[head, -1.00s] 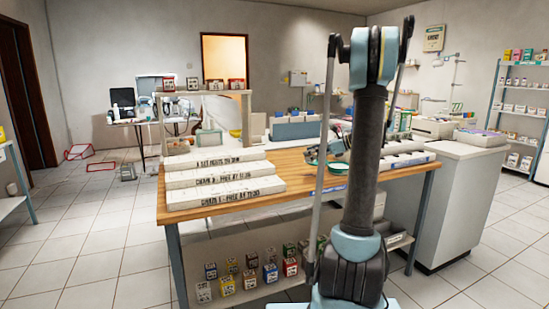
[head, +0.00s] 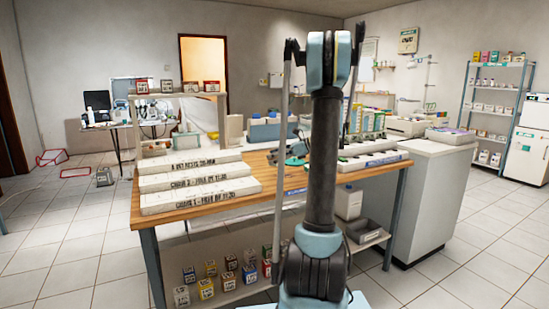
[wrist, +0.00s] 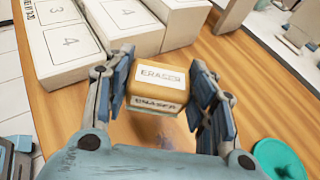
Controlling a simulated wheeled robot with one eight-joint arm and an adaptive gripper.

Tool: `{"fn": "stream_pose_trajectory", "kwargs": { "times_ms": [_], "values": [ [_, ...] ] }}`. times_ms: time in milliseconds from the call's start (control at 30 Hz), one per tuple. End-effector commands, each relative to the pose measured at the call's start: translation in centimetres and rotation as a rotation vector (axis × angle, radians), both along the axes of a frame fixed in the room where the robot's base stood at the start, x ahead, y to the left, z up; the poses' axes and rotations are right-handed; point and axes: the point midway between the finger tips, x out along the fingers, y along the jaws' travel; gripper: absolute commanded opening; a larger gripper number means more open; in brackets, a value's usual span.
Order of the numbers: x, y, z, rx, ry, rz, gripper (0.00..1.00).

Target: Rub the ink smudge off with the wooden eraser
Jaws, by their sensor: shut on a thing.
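The wooden eraser (wrist: 158,82) is a tan block with white labels reading ERASER. In the wrist view it sits between the two fingers of my gripper (wrist: 162,68), which is shut on it. The eraser is over the wooden tabletop (wrist: 75,108); whether it touches the wood I cannot tell. I cannot make out the ink smudge in either view.
White labelled boxes (head: 200,188) are stacked in steps on the bench's left; some stand just beyond the eraser. A round green dish (wrist: 278,158) lies right of my gripper. A white cabinet (head: 432,200) stands right of the bench. Small boxes (head: 206,288) fill the lower shelf.

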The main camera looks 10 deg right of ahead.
Motion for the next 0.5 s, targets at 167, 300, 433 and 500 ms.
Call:
{"fn": "stream_pose_trajectory", "kwargs": {
  "times_ms": [167,300,433,500],
  "values": [
    [0.0,0.0,-1.7,0.000,0.000,0.000,0.19],
    [0.0,0.0,-3.0,0.000,0.000,0.000,0.19],
    [0.0,0.0,-4.0,0.000,0.000,0.000,0.19],
    [0.0,0.0,-4.4,0.000,0.000,0.000,0.19]
  ]
}}
